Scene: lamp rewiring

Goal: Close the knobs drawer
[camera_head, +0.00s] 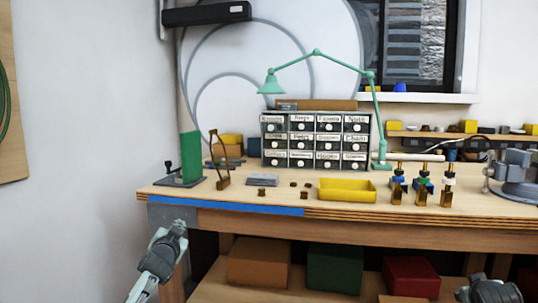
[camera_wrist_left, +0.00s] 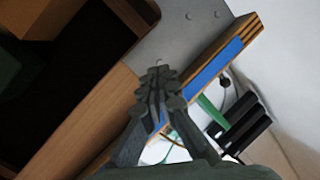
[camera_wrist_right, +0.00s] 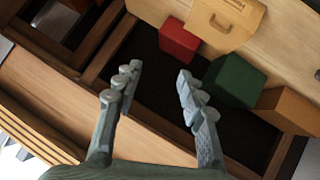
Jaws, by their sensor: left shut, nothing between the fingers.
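A grey drawer cabinet (camera_head: 315,140) with white-labelled drawers and round white pulls stands at the back of the workbench. The labels are too small to read surely, so I cannot tell which is the knobs drawer. The top-left drawer (camera_head: 271,121) seems to stick out slightly. My left gripper (camera_head: 178,228) is in front of the bench's left corner, below the top and well away from the cabinet. In the left wrist view its fingers (camera_wrist_left: 158,77) are together and empty. My right gripper (camera_wrist_right: 157,73) is open and empty, near the shelf below the bench top.
A yellow tray (camera_head: 346,190) and several lamp sockets (camera_head: 422,190) stand in front of the cabinet. A green lamp (camera_head: 318,54) arches over it. A wooden stand (camera_head: 220,160) is at its left. The bench's front edge has a blue strip (camera_head: 240,207). Boxes (camera_head: 335,267) fill the lower shelf.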

